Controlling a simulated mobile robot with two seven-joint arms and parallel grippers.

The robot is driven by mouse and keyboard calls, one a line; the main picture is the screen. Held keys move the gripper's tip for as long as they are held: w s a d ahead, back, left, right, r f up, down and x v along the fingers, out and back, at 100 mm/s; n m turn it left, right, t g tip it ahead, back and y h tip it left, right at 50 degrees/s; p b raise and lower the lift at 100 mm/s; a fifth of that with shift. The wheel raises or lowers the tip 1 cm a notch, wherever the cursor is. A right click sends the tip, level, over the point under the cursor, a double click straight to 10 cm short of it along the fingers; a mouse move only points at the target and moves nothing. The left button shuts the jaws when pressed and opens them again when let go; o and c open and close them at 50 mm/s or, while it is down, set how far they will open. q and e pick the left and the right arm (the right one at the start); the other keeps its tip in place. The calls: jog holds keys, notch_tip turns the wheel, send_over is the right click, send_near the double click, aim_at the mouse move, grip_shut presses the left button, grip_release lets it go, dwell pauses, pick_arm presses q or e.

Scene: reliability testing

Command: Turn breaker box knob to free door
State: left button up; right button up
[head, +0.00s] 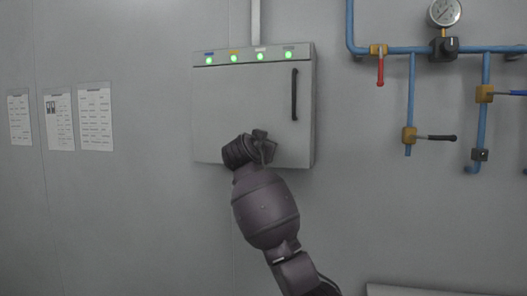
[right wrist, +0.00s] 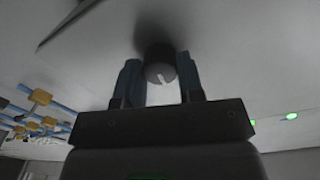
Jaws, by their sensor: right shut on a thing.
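The breaker box (head: 240,110) is a light grey wall cabinet in the head view, its door flat against it. A black vertical handle (head: 294,95) is on the door's right side. My right gripper (head: 265,143) is at the lower middle of the door and hides the knob in that view. In the right wrist view, the dark round knob (right wrist: 160,60) sits between the two blue-grey fingers, which are shut on it. Its pale mark points down in that picture. My left gripper is not in view.
Several green lights (head: 234,58) glow along the box's top strip. Blue pipes (head: 411,85) with valves and a pressure gauge (head: 444,12) are on the wall at right. Paper sheets (head: 59,121) hang at left. The wall between the sheets and the box is bare.

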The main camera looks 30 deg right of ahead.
jog(key=shift+m+b, duration=3.25)
jog(key=shift+m, duration=1.95)
jog(key=o, duration=0.9)
jog(key=shift+o, duration=0.2)
jog(key=shift+s+a, duration=0.1)
